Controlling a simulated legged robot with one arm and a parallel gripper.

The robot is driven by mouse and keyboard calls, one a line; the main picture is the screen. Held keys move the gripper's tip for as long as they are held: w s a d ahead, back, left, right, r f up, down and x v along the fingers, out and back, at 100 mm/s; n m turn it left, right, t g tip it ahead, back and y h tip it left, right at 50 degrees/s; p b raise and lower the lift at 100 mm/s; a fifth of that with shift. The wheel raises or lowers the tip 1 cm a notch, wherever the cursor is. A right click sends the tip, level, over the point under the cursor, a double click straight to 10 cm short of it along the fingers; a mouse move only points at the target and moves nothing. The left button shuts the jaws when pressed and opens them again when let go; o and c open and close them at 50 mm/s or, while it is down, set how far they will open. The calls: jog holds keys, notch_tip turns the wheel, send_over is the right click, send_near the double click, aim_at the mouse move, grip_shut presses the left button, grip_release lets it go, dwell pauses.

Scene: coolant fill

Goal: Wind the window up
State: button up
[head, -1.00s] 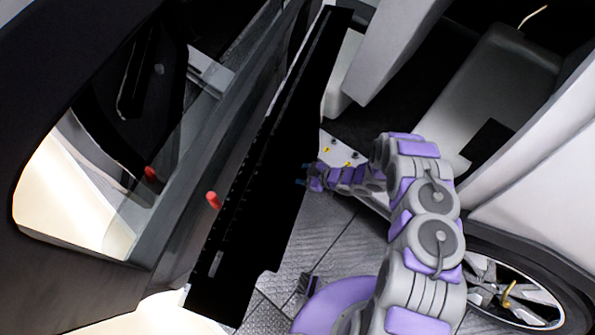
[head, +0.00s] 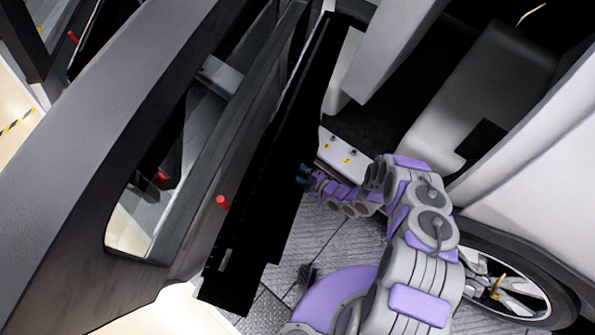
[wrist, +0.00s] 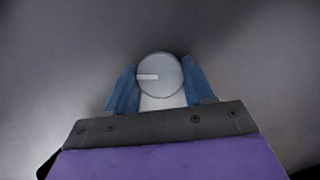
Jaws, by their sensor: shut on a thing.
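The open car door (head: 60,190) slants across the left of the head view, with its window opening (head: 135,215) framed in dark grey. I cannot make out the window glass or its height for certain. My gripper (head: 302,177) is at the door's black inner side (head: 262,200). In the wrist view my gripper (wrist: 160,80) has its blue fingers on either side of a round, pale grey knob (wrist: 159,73) and is shut on it. The arm that would carry this knob is hidden.
A red lock pin (head: 222,202) stands on the door's top edge. The car's sill plate (head: 340,152), a seat (head: 490,100) and a wheel (head: 510,295) are to the right. Grey floor (head: 310,235) shows between door and car.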

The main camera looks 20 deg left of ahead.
jog(key=shift+s+f+n+t+y+b, duration=0.15)
jog(key=shift+n+t+y+b, duration=0.15)
jog(key=shift+n+b, duration=0.65)
jog(key=shift+f+n+t+y+b, duration=0.15)
jog(key=shift+n+y+b, duration=0.45)
jog(key=shift+n, duration=0.5)
jog(key=shift+s+f+n+t+y+b, duration=0.15)
jog(key=shift+n+t+y+b, duration=0.1)
jog(key=shift+n+b, duration=0.75)
jog(key=o, duration=0.8)
jog(key=shift+o, duration=1.2)
jog(key=shift+w+r, duration=0.15)
jog(key=shift+w, duration=0.05)
jog(key=b+v, duration=0.1)
jog(key=v, duration=1.6)
jog(key=shift+d, duration=0.15)
jog(key=shift+s, duration=0.1)
